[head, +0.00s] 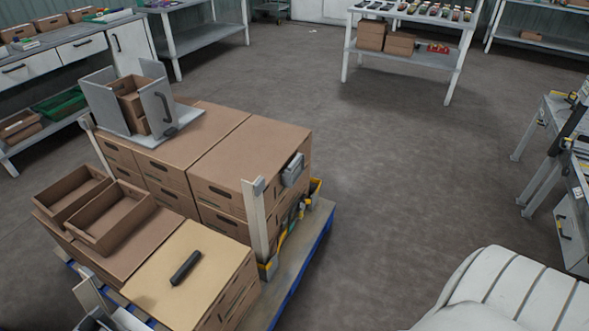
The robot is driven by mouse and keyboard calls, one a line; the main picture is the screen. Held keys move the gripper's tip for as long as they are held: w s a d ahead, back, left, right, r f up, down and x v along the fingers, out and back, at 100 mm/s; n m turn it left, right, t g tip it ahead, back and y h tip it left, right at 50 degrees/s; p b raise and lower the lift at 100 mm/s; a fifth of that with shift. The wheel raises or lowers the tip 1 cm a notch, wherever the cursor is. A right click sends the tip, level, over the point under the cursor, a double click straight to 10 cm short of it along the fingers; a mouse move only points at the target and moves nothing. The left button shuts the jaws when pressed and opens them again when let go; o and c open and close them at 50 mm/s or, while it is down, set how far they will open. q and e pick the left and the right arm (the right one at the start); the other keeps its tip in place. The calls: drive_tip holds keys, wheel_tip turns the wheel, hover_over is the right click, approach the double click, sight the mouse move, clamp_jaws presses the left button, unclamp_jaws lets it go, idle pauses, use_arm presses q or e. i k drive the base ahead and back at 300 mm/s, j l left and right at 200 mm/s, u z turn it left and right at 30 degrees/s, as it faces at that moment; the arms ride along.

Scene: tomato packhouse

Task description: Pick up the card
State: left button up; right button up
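I cannot pick out a card for certain in the head view. The front carton stack has a paler tan, flat top (165,284); I cannot tell whether this is a separate sheet or the carton itself. A black oblong object (185,268) lies on it. Neither of my grippers can be made out in this view.
Brown cartons (245,152) stand on a blue-edged pallet (306,255) with pale corner posts (257,222). Two open cardboard trays (112,217) and a grey holder (160,105) sit on top. A white shelf table (428,58) stands behind. The middle floor is clear.

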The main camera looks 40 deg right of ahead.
sight(293, 167)
drive_tip(key=l+u, duration=0.2)
drive_tip(key=u, duration=0.15)
drive_tip(key=l+u, duration=0.2)
drive_tip(key=u, duration=0.2)
drive_tip(key=l+u, duration=0.15)
drive_tip(key=l, duration=0.45)
drive_tip(key=l+u, duration=0.15)
drive_tip(key=l, duration=0.5)
drive_tip(key=k+l+u, duration=0.15)
drive_tip(key=l, duration=0.45)
drive_tip(key=k+l+u, duration=0.2)
drive_tip(key=l, duration=0.4)
drive_tip(key=i, duration=0.1)
